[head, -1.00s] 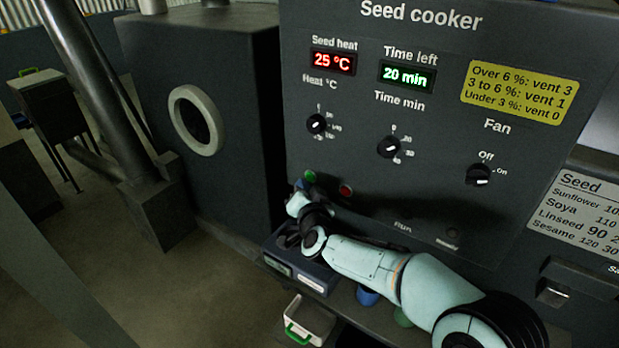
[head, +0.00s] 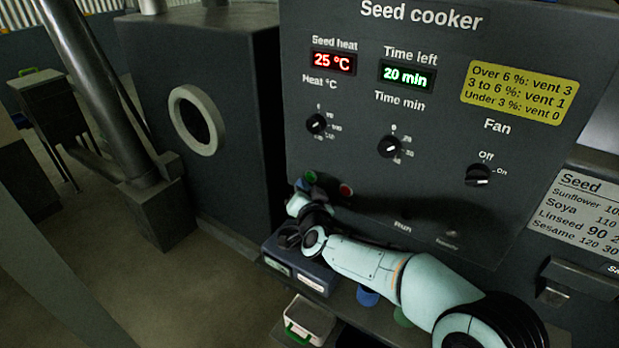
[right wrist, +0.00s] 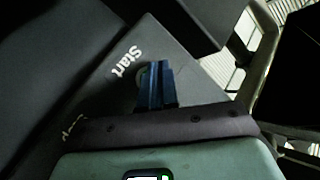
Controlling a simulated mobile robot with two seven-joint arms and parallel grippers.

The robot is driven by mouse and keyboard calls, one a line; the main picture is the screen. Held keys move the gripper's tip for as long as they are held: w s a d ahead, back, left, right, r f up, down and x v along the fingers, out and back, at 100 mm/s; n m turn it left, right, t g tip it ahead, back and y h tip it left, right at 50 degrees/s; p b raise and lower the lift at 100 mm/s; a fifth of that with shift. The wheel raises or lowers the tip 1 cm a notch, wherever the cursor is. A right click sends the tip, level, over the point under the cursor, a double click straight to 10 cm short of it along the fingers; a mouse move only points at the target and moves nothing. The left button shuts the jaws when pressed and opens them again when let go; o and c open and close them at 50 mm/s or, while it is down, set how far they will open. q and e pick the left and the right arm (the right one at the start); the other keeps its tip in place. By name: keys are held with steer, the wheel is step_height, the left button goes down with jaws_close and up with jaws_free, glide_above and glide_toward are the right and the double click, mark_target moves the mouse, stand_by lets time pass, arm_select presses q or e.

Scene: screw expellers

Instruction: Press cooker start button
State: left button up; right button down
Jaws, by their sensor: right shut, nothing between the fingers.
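The seed cooker panel (head: 430,100) fills the right of the head view. Its green start button (head: 310,177) shows just above my right gripper (head: 300,186), with a red button (head: 346,190) to its right. The gripper is shut and empty, its tip close to the green button; I cannot tell whether they touch. In the right wrist view the shut blue fingers (right wrist: 156,85) point at the panel beside the word "Start" (right wrist: 126,61), and they hide most of the button. My left gripper is out of view.
The displays read 25 °C (head: 333,62) and 20 min (head: 407,76). Heat (head: 316,123), time (head: 389,147) and fan (head: 478,175) knobs sit above my right arm. A dark box device (head: 298,268) lies on the ledge below it. A white-green container (head: 308,320) stands lower.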

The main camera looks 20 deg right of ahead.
steer(key=shift+w+d, duration=0.1)
steer(key=shift+w+d, duration=0.2)
steer(key=shift+d, duration=0.05)
steer(key=shift+w+d, duration=0.25)
steer(key=shift+d, duration=0.1)
stand_by(1.0)
steer(key=shift+s+a, duration=0.55)
steer(key=shift+a, duration=0.1)
steer(key=s+a, duration=0.1)
steer(key=a, duration=0.1)
steer(key=s+a+p, duration=0.1)
steer(key=s+a, duration=0.1)
stand_by(0.4)
stand_by(0.6)
